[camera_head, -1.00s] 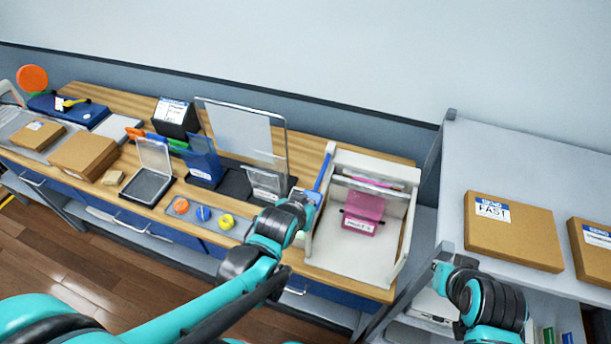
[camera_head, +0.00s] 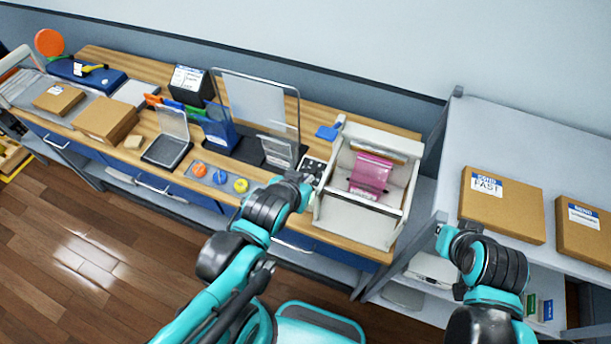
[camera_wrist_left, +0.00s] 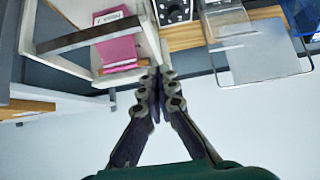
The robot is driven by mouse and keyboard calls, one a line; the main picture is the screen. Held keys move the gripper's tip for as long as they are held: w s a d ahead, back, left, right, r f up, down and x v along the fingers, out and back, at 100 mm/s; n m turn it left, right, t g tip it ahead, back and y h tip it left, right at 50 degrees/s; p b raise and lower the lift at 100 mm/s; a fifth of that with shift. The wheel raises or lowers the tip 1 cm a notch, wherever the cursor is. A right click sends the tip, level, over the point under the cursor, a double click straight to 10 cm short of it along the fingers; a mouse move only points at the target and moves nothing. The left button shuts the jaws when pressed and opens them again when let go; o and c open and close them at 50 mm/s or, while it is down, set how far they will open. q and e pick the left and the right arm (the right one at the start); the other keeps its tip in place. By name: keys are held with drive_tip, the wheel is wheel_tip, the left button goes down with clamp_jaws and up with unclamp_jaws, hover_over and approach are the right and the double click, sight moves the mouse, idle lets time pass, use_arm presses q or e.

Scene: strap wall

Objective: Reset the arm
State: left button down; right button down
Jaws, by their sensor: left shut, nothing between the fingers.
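My left arm reaches in from the bottom middle of the head view. Its gripper (camera_head: 303,181) is by the front left corner of a white box-like device (camera_head: 350,228). In the left wrist view the gripper's two fingers (camera_wrist_left: 160,72) are together with nothing between them. A pink labelled item (camera_head: 371,175) lies inside the device; it also shows in the left wrist view (camera_wrist_left: 117,48). A blue-ended part (camera_head: 328,132) is at the device's back left, apart from the gripper. My right gripper (camera_head: 442,236) is beside the grey shelf; its fingers are too small to judge.
A clear upright panel (camera_head: 256,108) stands left of the device. A black tray (camera_head: 166,150), blue holder (camera_head: 219,130) and coloured round buttons (camera_head: 220,177) are further left. Cardboard boxes (camera_head: 502,204) lie on the grey shelf at right. The floor in front is clear.

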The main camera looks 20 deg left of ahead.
use_arm(q)
drive_tip(key=shift+s+r, duration=0.1)
idle(0.5)
drive_tip(key=s+a+f+g+b, duration=0.1)
drive_tip(key=s+f+b, duration=0.1)
drive_tip(key=f+b, duration=0.7)
drive_tip(key=s+a+f+g+b, duration=0.1)
drive_tip(key=f+b, duration=0.8)
drive_tip(key=b, duration=0.4)
drive_tip(key=shift+s+a+f, duration=0.2)
drive_tip(key=shift+s+f, duration=0.05)
drive_tip(key=shift+s, duration=0.1)
drive_tip(key=shift+a, duration=0.1)
